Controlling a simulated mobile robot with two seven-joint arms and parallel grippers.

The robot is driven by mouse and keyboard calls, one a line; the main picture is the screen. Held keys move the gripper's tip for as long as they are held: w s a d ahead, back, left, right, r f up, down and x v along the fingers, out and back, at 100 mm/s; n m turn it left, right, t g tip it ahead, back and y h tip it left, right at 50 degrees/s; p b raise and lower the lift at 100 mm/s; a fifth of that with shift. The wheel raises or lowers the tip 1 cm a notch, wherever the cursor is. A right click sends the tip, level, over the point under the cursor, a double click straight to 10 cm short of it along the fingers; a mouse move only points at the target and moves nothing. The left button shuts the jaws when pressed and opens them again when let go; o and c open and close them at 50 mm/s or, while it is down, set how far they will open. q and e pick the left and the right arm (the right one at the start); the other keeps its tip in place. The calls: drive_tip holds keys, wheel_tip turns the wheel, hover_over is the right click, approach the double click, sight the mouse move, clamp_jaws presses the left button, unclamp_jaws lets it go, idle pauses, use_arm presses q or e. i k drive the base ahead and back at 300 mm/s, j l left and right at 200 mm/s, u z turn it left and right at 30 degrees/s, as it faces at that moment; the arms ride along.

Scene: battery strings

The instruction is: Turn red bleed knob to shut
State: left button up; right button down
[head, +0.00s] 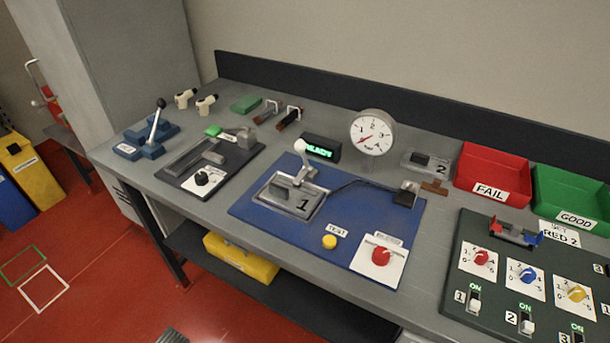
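A red knob (381,257) sits on a white plate (364,262) at the right front corner of the blue board (250,205). A small label (388,238) stands behind it, too small to read for certain. The knob's pointer direction is too small to tell. A yellow button (330,242) under a TEST label is to its left. A round gauge (372,132) stands behind the board, its red needle pointing to the lower left. Neither of my grippers shows in the head view.
A lever fixture marked 1 (292,197) is on the blue board. To the right, a dark green panel (468,228) carries another red knob (481,257), blue and yellow knobs, and switches. Red FAIL (490,192) and green GOOD (575,219) bins stand behind. Space above the red bleed knob is clear.

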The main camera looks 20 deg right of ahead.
sight(380, 257)
drive_tip(key=k+z, duration=0.1)
drive_tip(key=z, duration=0.3)
drive_tip(key=k+z, duration=0.1)
drive_tip(key=z, duration=0.25)
drive_tip(key=k+z, duration=0.1)
drive_tip(key=z, duration=0.3)
